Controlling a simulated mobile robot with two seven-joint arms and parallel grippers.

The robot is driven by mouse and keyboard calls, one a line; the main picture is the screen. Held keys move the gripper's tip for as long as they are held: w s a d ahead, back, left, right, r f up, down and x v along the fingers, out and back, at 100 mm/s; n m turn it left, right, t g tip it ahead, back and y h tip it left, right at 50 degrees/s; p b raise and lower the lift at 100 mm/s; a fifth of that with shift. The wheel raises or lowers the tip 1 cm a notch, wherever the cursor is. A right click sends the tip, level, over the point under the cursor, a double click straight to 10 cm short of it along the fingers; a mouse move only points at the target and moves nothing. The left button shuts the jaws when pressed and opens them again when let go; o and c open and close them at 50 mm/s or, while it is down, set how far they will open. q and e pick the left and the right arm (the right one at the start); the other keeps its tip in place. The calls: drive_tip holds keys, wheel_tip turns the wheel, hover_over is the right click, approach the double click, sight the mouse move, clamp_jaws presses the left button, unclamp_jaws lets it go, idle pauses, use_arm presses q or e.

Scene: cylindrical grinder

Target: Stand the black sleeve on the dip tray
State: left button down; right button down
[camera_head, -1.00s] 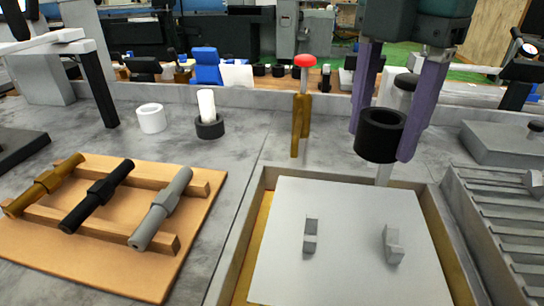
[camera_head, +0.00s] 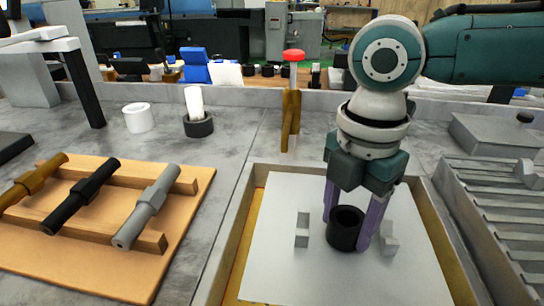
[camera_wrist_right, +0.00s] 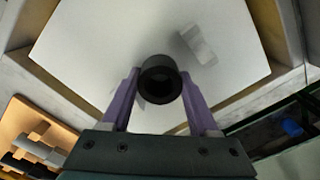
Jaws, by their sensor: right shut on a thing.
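The black sleeve (camera_head: 345,229) is an upright, open-topped short tube, held over the pale floor of the dip tray (camera_head: 290,273). My right gripper (camera_head: 347,232) is shut on it, with purple fingers on either side. The sleeve is low, between two small grey blocks; I cannot tell whether its bottom touches the tray floor. In the right wrist view the sleeve (camera_wrist_right: 161,80) sits between the fingertips, with the pale tray (camera_wrist_right: 100,40) beyond it. My left gripper is not in view.
Grey blocks (camera_head: 302,230) and (camera_head: 389,240) stand on the tray floor beside the sleeve. A wooden rack (camera_head: 150,262) with several rods lies left. A white ring (camera_head: 138,118), a dark ring with a white rod (camera_head: 198,126) and a red-topped post (camera_head: 291,100) stand behind.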

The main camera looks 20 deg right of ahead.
drive_tip(key=shift+c, duration=0.7)
unclamp_jaws()
drive_tip(key=shift+f, duration=0.1)
